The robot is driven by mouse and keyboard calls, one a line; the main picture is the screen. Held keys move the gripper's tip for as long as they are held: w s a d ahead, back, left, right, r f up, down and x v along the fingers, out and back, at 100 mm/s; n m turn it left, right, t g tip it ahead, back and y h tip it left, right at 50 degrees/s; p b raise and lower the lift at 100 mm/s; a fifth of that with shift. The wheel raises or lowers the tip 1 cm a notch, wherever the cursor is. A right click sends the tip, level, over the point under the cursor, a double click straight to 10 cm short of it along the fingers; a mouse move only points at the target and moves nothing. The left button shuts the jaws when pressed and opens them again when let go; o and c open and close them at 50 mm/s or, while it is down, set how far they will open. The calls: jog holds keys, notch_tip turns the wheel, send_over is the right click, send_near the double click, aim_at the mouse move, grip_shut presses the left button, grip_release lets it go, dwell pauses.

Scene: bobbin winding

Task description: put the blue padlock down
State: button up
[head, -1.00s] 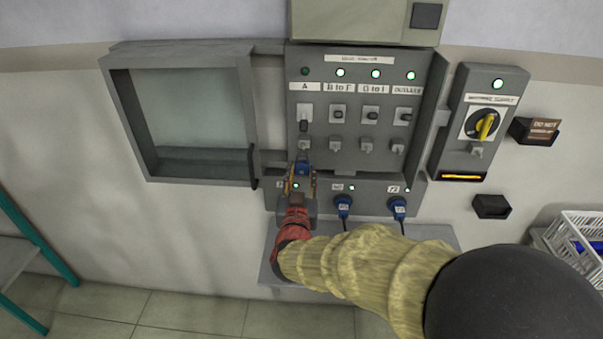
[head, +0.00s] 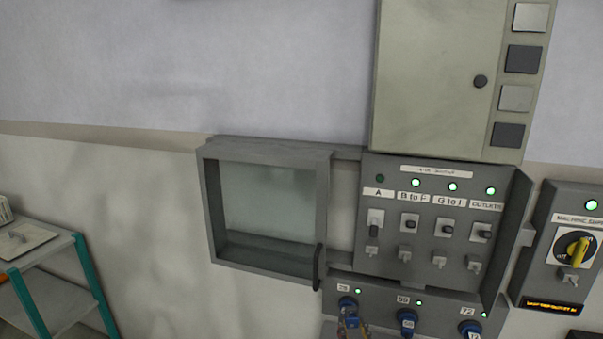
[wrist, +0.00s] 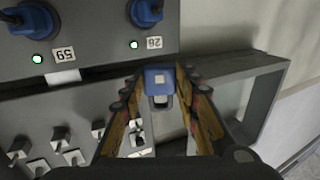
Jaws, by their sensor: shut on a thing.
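The blue padlock (wrist: 159,78) sits between the two fingers of my gripper (wrist: 158,95) in the wrist view. The fingers are shut on its sides, and its shackle end points back toward my palm. In the head view my gripper (head: 351,324) shows only at the bottom edge, in front of the leftmost blue plug (head: 347,303); the padlock is too small there to tell clearly. No surface is seen touching the padlock.
A grey switch panel (head: 398,180) has several switches with hasps below them. A glazed cover (head: 265,205) stands open to its left. Blue plugs sit in the socket strip underneath. A shelf cart (head: 60,262) stands at the far left.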

jog(key=shift+m+h, duration=0.4)
jog(key=shift+h, duration=0.2)
jog(key=s+d+f, duration=0.1)
jog(key=d+f, duration=0.1)
jog(key=f, duration=0.4)
jog(key=s+d+f, duration=0.1)
jog(key=s+f, duration=0.1)
jog(key=f, duration=0.5)
jog(key=s+d+f, duration=0.2)
jog(key=f, duration=0.4)
jog(key=shift+d+f, duration=0.25)
jog(key=shift+d, duration=0.05)
